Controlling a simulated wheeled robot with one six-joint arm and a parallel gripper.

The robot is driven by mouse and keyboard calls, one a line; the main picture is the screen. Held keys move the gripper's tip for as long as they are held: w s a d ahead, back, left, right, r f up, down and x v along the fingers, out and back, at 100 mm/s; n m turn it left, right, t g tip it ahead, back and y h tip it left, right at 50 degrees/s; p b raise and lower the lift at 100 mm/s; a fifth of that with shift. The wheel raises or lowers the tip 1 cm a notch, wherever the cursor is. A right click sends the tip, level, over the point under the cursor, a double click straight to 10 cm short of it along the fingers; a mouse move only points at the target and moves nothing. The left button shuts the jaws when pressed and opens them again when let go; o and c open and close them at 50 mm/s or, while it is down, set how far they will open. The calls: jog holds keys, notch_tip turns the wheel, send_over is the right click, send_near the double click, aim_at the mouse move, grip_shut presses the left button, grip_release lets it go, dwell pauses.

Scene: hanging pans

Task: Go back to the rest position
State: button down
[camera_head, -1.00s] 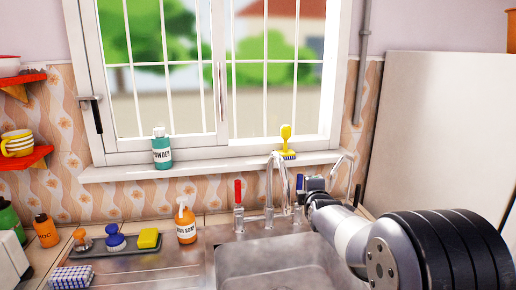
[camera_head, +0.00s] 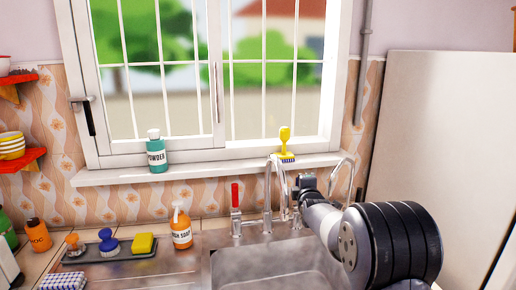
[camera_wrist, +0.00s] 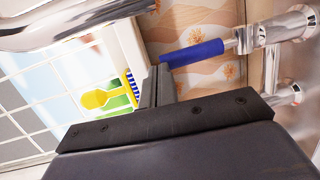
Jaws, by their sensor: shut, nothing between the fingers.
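My gripper (camera_head: 303,182) is at the end of my arm, over the back of the sink near the taps, with the window sill behind it. In the wrist view its dark fingers (camera_wrist: 162,82) are together with nothing between them. A blue tap handle (camera_wrist: 195,52) lies just beyond the fingertips in that view, apart from them as far as I can tell. The head view does not show the blue handle clearly behind my gripper.
The steel sink (camera_head: 228,270) is below, with a curved faucet (camera_head: 268,190) and a red tap handle (camera_head: 235,195). A yellow brush (camera_head: 285,140) and a green powder bottle (camera_head: 156,153) stand on the sill. An orange soap bottle (camera_head: 181,232) is left. A white panel (camera_head: 445,130) is right.

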jog(key=s+d+f+m+t+b, duration=0.1)
jog(key=s+f+t+b, duration=0.3)
jog(key=b, duration=0.4)
jog(key=shift+s+t+b, duration=0.3)
jog(key=shift+s+t, duration=0.3)
jog(key=shift+t, duration=0.2)
jog(key=shift+s+r, duration=0.1)
